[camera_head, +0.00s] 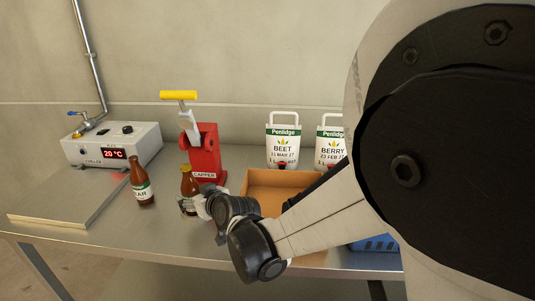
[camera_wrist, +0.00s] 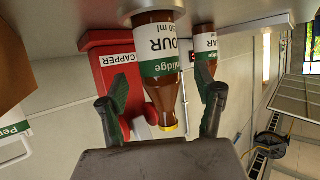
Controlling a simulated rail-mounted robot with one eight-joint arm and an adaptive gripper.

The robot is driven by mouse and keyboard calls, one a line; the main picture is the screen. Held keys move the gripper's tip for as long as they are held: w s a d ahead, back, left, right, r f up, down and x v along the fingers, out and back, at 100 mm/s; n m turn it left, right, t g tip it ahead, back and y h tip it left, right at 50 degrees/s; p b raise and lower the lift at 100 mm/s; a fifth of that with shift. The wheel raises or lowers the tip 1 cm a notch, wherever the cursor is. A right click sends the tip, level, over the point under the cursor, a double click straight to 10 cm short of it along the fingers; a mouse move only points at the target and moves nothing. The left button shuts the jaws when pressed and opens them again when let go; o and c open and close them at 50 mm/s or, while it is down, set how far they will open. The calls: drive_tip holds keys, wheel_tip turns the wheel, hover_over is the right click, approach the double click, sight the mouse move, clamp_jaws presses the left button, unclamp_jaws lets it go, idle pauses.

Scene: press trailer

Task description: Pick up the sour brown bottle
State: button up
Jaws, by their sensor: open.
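The sour brown bottle (camera_head: 188,184) stands upright on the steel table in front of the red capper, partly hidden by my gripper (camera_head: 203,207). In the wrist view the bottle (camera_wrist: 158,55) appears upside down, with a white and green label reading "OUR" and a yellow ring at its mouth. My gripper (camera_wrist: 160,82) is open, with one finger on each side of the bottle in this view. I cannot tell whether either finger touches it. A second brown bottle (camera_head: 140,181), its label ending in "AR", stands to the left; it also shows in the wrist view (camera_wrist: 205,39), behind the right finger.
The red capper (camera_head: 205,155) with a yellow handle stands close behind the sour bottle. A chiller (camera_head: 112,144) and a flat plate (camera_head: 70,202) are at the left. An orange-brown tray (camera_head: 262,181) is to the right, with white BEET (camera_head: 283,140) and BERRY (camera_head: 328,143) pouches behind.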

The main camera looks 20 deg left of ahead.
sight(195, 194)
drive_tip(key=x, duration=0.4)
clamp_jaws()
idle(0.4)
